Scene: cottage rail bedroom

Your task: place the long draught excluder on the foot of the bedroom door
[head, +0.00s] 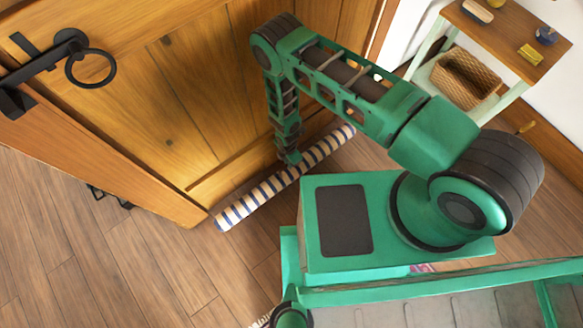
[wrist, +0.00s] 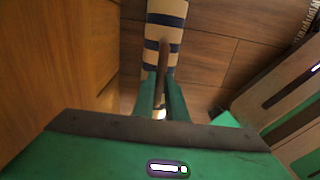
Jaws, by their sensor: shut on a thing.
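The long draught excluder (head: 252,202) is a striped roll in cream, blue and tan. In the head view it lies along the foot of the wooden bedroom door (head: 190,110), close to the door's lower edge; I cannot tell whether it touches the door or rests fully on the floor. My gripper (head: 291,158) points down and is shut on the excluder around its middle. In the wrist view the excluder (wrist: 165,35) runs away from between my fingers (wrist: 162,100), with the door (wrist: 60,60) on the left. The part between the fingers is mostly hidden.
A black latch with a ring (head: 90,65) is on the door at upper left. A small shelf table (head: 500,45) with a wicker basket (head: 465,80) and small items stands at upper right. Wooden floor (head: 110,260) is clear at lower left.

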